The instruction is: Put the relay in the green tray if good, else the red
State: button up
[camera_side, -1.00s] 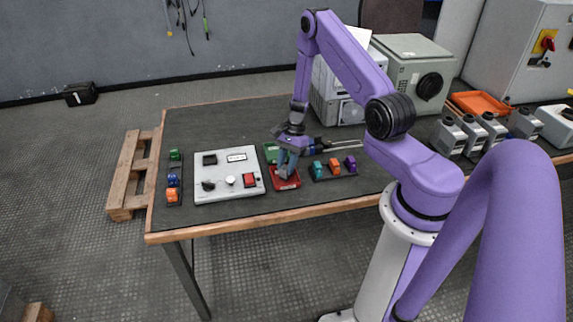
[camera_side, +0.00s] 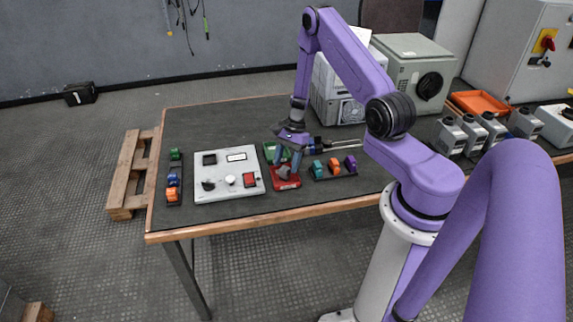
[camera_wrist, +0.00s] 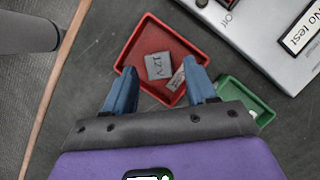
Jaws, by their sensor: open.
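The red tray (camera_wrist: 137,50) lies below my gripper (camera_wrist: 161,78) in the wrist view. In it is a grey block marked "12V" (camera_wrist: 158,66), apart from both fingers. A second small grey piece (camera_wrist: 177,77) lies beside it, close to the right finger and partly hidden. I cannot tell which piece is the relay. The green tray (camera_wrist: 243,84) is to the right, partly hidden, with something pale inside. In the side view, my gripper (camera_side: 288,163) is open over the red tray (camera_side: 287,184), with grey in the tray; the green tray (camera_side: 268,147) sits behind.
A light tester panel (camera_side: 228,190) stands left of the trays; its display (camera_wrist: 301,32) reads "No test". Coloured parts in a dark rack (camera_side: 334,170) stand to the right, and another rack (camera_side: 173,178) at the far left. The table's wooden edge (camera_side: 230,229) is in front.

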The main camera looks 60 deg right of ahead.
jog(key=v, duration=1)
jog(key=s+a+r+n+g+h, duration=0.1)
jog(key=s+a+r+n, duration=0.2)
jog(key=a+r+n, duration=0.55)
jog(key=s+a+r+n+g+h, duration=0.15)
jog(key=a+r+n, duration=0.35)
jog(key=a, duration=0.7)
jog(key=s+a+r+n+t+h, duration=0.1)
jog(key=s+a+r+n, duration=0.1)
jog(key=s+n, duration=0.6)
jog(key=s+a+r+n+t, duration=0.1)
jog(key=s+a+r+n, duration=0.2)
jog(key=s+n, duration=0.6)
jog(key=shift+s+r+t+h, duration=0.3)
jog(key=shift+s+t+h, duration=0.05)
jog(key=shift+s, duration=1.65)
